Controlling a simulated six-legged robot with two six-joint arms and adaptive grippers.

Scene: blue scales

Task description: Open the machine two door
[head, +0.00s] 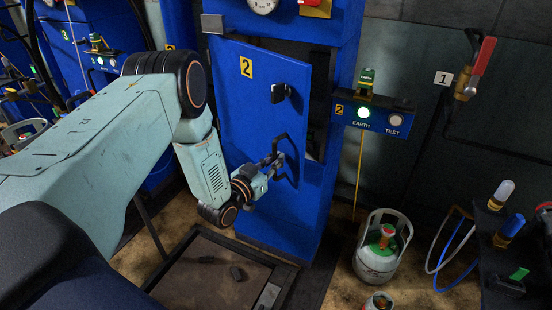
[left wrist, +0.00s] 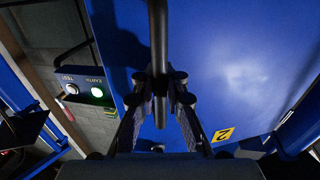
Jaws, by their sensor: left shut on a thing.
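The machine two door (head: 229,105) is a blue panel with a yellow "2" label (head: 246,67). It stands ajar, with a dark gap (head: 320,100) along its right side. My left gripper (head: 276,160) is at the black bar handle (head: 287,142) low on the door's right side and is shut on it. In the left wrist view the dark handle bar (left wrist: 158,35) runs between the fingers of my left gripper (left wrist: 160,90), with the blue door (left wrist: 240,60) behind. My right gripper is not in view.
A black latch (head: 282,92) sits on the door above the handle. A gas cylinder (head: 378,262) stands on the floor at the right. A low framed tray (head: 205,288) lies in front of the machine.

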